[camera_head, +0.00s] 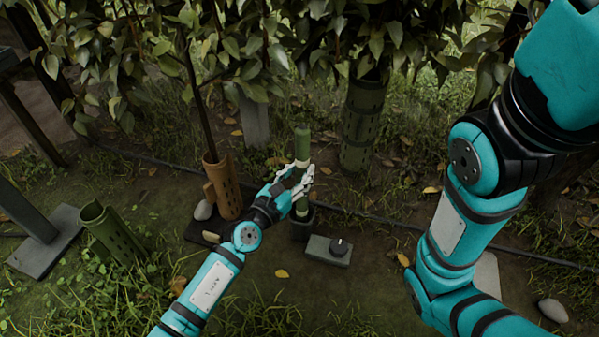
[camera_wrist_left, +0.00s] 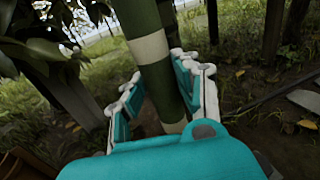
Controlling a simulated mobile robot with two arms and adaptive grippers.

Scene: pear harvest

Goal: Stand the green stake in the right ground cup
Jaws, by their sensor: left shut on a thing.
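The green stake (camera_head: 302,143) stands about upright in the head view, with pale bands on it. My left gripper (camera_head: 301,178) is shut on it around the middle. The dark ground cup (camera_head: 301,229) is directly below, and the stake's lower part reaches its mouth. I cannot tell how deep the lower end sits inside. In the left wrist view the stake (camera_wrist_left: 162,75) runs between the fingers of the left gripper (camera_wrist_left: 160,98), and its foot is hidden behind the gripper body. My right arm shows at the right, but its gripper is out of the picture.
A grey-green block with a black knob (camera_head: 329,250) lies right of the cup. An orange-brown tree guard (camera_head: 222,188) stands left, with a pale stone (camera_head: 203,210) beside it. A green guard (camera_head: 111,232) leans farther left. A green mesh guard (camera_head: 361,125) stands behind. Leaves hang above.

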